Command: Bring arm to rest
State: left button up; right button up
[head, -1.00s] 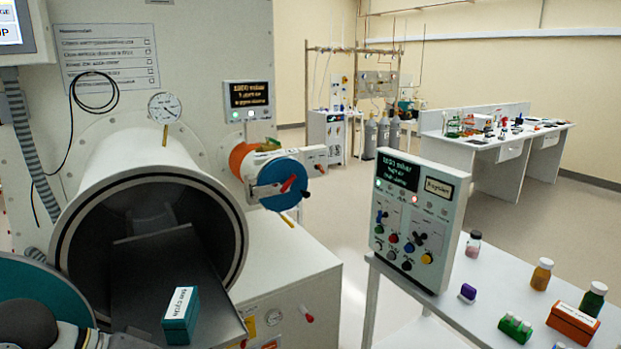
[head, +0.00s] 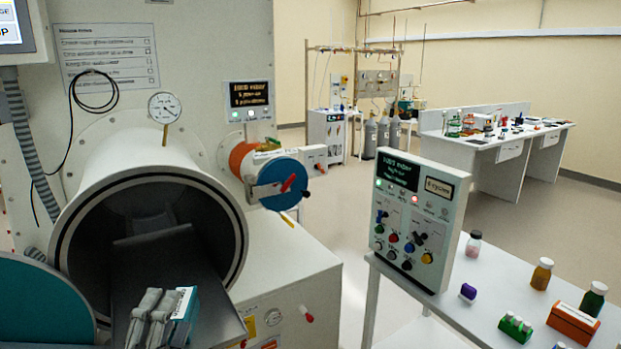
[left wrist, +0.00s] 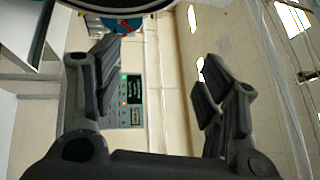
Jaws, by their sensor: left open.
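My right gripper is in neither view.
The large chamber (head: 150,165) stands open, its teal door (head: 45,305) swung left. A smaller blue-capped port (head: 283,183) is beside it. A control panel (head: 418,215) and a white table (head: 475,300) with small bottles are on the right. Floor shows between.

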pick_arm(q)
jog(key=s+a+f+n+g+y, duration=0.1)
jog(key=s+f+n+g, duration=0.1)
jog(key=f+n+g, duration=0.3)
jog(key=s+a+f+n+g+y, duration=0.1)
jog(key=a+f+n+y, duration=0.15)
jog(key=f, duration=0.45)
jog(key=s+d+f+n+g+h, duration=0.1)
jog(key=s+d+f+n+g, duration=0.3)
jog(key=s+f, duration=0.5)
jog(key=s+d+f+n+g+h, duration=0.2)
jog(key=s+f+n+g, duration=0.45)
jog(key=s+f, duration=0.3)
notch_tip(320, 180, down, 26)
jog(key=s+m+g, duration=0.1)
jog(key=s+g, duration=0.1)
jog(key=s+a+f, duration=0.3)
jog(key=s+f, duration=1.3)
jog(key=s, duration=0.1)
jog(key=shift+a+f+g, duration=0.2)
jog(key=shift+f+g, duration=0.1)
jog(key=shift+g, duration=0.05)
jog(key=shift+y, duration=0.25)
